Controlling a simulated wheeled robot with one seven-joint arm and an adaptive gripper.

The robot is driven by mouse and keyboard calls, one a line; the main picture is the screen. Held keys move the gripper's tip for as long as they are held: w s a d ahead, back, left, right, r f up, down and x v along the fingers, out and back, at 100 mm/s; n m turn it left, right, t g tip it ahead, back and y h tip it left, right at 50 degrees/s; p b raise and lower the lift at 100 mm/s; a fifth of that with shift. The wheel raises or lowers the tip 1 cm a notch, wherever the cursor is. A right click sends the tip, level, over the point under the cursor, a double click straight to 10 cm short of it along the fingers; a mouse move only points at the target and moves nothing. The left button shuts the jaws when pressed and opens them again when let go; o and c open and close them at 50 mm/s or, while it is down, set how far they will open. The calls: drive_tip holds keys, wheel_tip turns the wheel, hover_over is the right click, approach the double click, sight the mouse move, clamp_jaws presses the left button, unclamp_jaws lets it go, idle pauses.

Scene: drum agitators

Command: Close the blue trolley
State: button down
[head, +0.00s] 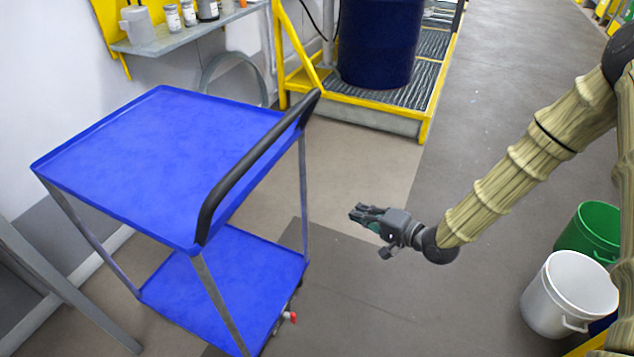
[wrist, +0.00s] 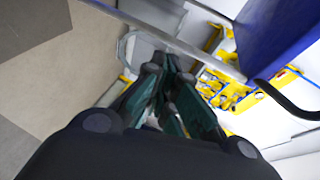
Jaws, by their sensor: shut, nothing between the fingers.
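The blue trolley (head: 160,140) stands at the left in the head view, with a flat top tray, a lower shelf (head: 235,285) and grey legs. Its black push handle (head: 258,165) rises along the right side of the top tray. In the wrist view, part of the blue trolley (wrist: 278,35) shows at the upper right. My gripper (head: 356,212) is to the right of the trolley, apart from the handle, with its fingers pointing left. It is shut and empty; the closed fingers also show in the wrist view (wrist: 165,65).
A dark blue drum (head: 378,40) stands on a yellow-edged grated platform (head: 428,75) at the back. A wall shelf (head: 180,35) holds a jug and jars. White (head: 565,295) and green (head: 590,235) buckets stand at the lower right. The floor between trolley and buckets is clear.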

drive_tip(key=w+r+y+b, duration=0.3)
drive_tip(key=w+r+y, duration=0.1)
drive_tip(key=r, duration=0.2)
drive_tip(key=b+x, duration=0.2)
drive_tip(key=x, duration=1.2)
drive_tip(key=shift+w+a+f+b, duration=0.2)
drive_tip(key=shift+a+b, duration=0.15)
